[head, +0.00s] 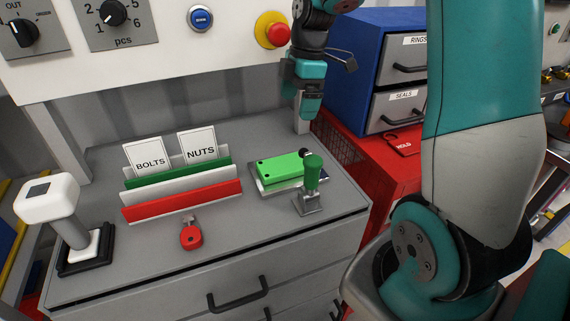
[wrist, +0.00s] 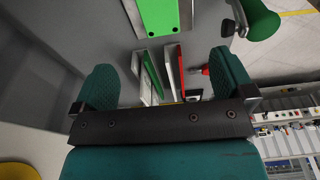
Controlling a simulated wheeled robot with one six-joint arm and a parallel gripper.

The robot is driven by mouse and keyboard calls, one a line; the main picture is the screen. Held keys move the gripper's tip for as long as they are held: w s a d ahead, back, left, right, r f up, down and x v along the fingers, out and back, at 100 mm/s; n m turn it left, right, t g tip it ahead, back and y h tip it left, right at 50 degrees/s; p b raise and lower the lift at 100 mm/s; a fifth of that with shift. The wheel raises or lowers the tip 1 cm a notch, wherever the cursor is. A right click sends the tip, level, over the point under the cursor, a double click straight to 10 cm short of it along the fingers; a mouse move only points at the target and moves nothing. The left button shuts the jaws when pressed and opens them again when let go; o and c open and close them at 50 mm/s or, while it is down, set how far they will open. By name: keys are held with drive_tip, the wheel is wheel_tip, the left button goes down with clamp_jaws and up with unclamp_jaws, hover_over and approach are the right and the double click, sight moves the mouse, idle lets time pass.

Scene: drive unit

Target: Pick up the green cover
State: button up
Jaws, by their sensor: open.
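The green cover (head: 283,166) lies flat on a pale metal base on the grey bench top, right of the card rack. In the wrist view, part of the cover (wrist: 158,16) shows at the top edge, cut off by the frame. My gripper (head: 310,113) hangs above and behind the cover, apart from it, with its fingers pointing down. In the wrist view, my gripper (wrist: 166,80) is open and empty, with its two teal fingers wide apart.
A green-handled lever (head: 312,174) stands close by the cover's front right corner. The card rack (head: 183,199) is to the left, with a red padlock (head: 190,236) before it. A white-headed device (head: 75,235) stands far left. Blue drawers (head: 364,47) are behind right.

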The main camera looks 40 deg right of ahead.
drive_tip(key=p, duration=0.1)
hover_over(285, 163)
drive_tip(key=d, duration=0.1)
drive_tip(key=f, duration=1.1)
drive_tip(key=shift+s+f, duration=0.35)
drive_tip(key=shift+s, duration=0.05)
drive_tip(key=shift+w+a+f+p, duration=0.1)
drive_tip(key=shift+a+f+p, duration=0.1)
drive_tip(key=shift+f, duration=0.7)
drive_tip(key=shift+w+a+f+p, duration=0.15)
drive_tip(key=shift+f+p, duration=0.1)
drive_tip(key=shift+f, duration=0.6)
drive_tip(key=shift+w+a+f+p, duration=0.1)
drive_tip(key=shift+f+p, duration=0.1)
drive_tip(key=shift+f, duration=0.7)
drive_tip(key=c, duration=1)
drive_tip(key=shift+c, duration=0.2)
drive_tip(key=shift+r, duration=0.15)
